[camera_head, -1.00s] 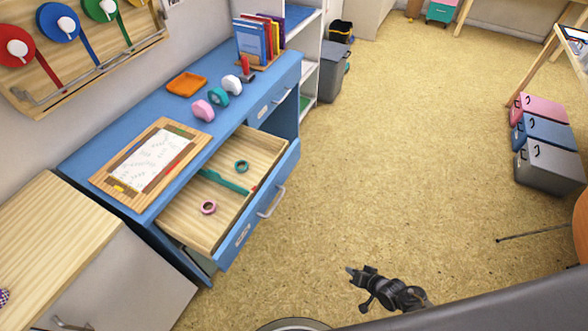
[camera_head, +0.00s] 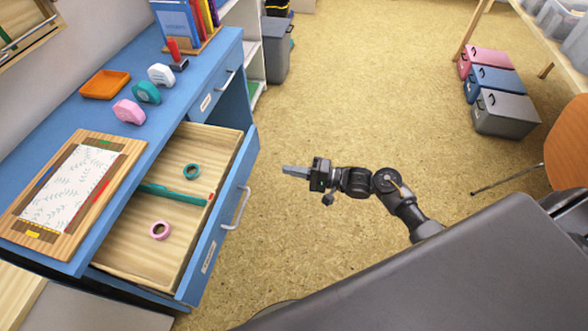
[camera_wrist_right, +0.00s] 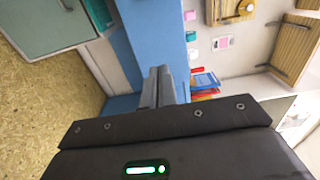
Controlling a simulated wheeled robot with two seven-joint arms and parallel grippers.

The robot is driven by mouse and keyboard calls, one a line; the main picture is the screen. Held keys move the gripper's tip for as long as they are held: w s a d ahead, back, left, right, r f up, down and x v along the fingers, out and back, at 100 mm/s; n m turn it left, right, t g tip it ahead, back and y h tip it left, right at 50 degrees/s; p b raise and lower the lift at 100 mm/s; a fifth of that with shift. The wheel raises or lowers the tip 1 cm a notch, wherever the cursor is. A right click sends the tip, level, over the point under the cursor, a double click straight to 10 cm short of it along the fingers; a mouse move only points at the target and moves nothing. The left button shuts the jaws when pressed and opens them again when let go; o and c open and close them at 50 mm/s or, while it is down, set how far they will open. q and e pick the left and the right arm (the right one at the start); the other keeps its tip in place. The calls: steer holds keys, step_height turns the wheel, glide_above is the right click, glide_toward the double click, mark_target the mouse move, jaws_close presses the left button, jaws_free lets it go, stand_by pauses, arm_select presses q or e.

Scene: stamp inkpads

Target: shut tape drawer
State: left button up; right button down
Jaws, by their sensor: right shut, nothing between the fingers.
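The tape drawer (camera_head: 205,160) is pulled out of the blue desk (camera_head: 215,55) in the head view. Inside lie a teal tape roll (camera_head: 192,171), a pink tape roll (camera_head: 160,230) and a long teal item (camera_head: 172,194). Its blue front carries a grey handle (camera_head: 238,208). My right gripper (camera_head: 286,169) is shut and empty, to the right of the drawer front and apart from it, pointing toward it. Its fingers also show closed in the right wrist view (camera_wrist_right: 159,72). My left gripper is out of view.
On the desk are a framed pattern board (camera_head: 68,190), an orange tray (camera_head: 105,85), tape dispensers (camera_head: 147,92) and a book rack (camera_head: 185,22). Storage boxes (camera_head: 503,113) and an orange chair (camera_head: 568,145) stand at the right. The floor (camera_head: 360,90) between is clear.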

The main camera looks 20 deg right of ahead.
mark_target(248, 162)
steer(key=x, duration=1)
steer(key=shift+a, duration=0.15)
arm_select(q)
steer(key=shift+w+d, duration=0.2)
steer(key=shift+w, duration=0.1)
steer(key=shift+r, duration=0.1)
arm_select(e)
steer(key=shift+w, duration=0.1)
